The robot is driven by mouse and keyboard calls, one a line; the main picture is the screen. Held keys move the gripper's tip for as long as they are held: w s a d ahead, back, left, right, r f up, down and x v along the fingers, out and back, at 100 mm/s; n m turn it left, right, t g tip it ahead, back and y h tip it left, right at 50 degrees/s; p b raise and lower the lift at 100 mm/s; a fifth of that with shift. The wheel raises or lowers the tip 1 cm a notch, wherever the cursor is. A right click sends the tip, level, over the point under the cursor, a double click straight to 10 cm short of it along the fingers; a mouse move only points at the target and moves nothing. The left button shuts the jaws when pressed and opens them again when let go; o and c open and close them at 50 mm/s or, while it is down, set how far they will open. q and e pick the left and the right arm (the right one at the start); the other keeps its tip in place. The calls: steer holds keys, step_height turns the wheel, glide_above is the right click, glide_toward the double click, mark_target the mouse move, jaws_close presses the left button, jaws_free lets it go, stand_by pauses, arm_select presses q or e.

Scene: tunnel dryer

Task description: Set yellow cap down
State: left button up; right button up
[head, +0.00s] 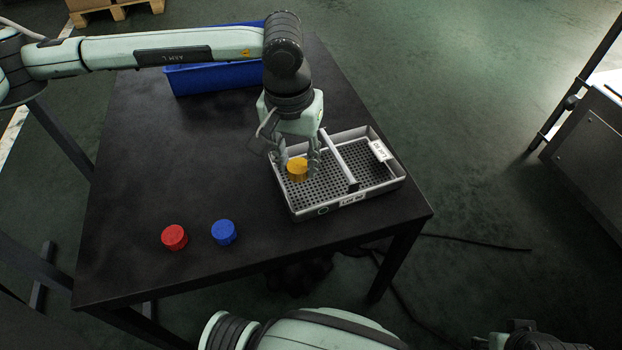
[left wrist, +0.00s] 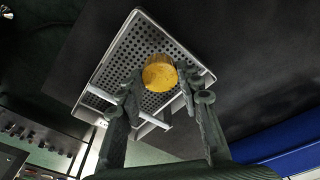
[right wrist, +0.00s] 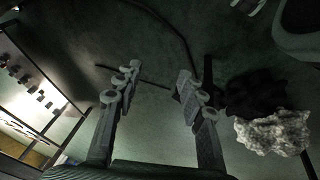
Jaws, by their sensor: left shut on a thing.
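The yellow cap (head: 297,170) is between the fingers of my left gripper (head: 298,160), over the left compartment of the grey perforated tray (head: 347,202). In the left wrist view the cap (left wrist: 159,73) sits between the fingertips (left wrist: 157,84), with the tray floor behind it. I cannot tell whether the cap touches the tray floor. A divider splits the tray, and the right compartment looks empty. My right gripper (right wrist: 157,78) is open and empty, pointing at the floor in the right wrist view.
A red cap (head: 174,237) and a blue cap (head: 224,232) stand on the dark table (head: 170,180) left of the tray. A blue bin (head: 215,77) is at the table's back, partly behind my left arm. The table's middle left is clear. A pale crumpled lump (right wrist: 272,133) lies below.

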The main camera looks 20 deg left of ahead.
arm_select(q)
steer(key=d+f, duration=0.1)
steer(key=d, duration=0.1)
steer(key=shift+w+d+f, duration=0.1)
steer(key=shift+d+f, duration=0.2)
steer(key=shift+f, duration=0.05)
step_height(320, 180, down, 3)
steer(key=shift+f, duration=0.4)
arm_select(e)
steer(key=shift+x, duration=0.75)
arm_select(q)
steer(key=shift+f, duration=0.1)
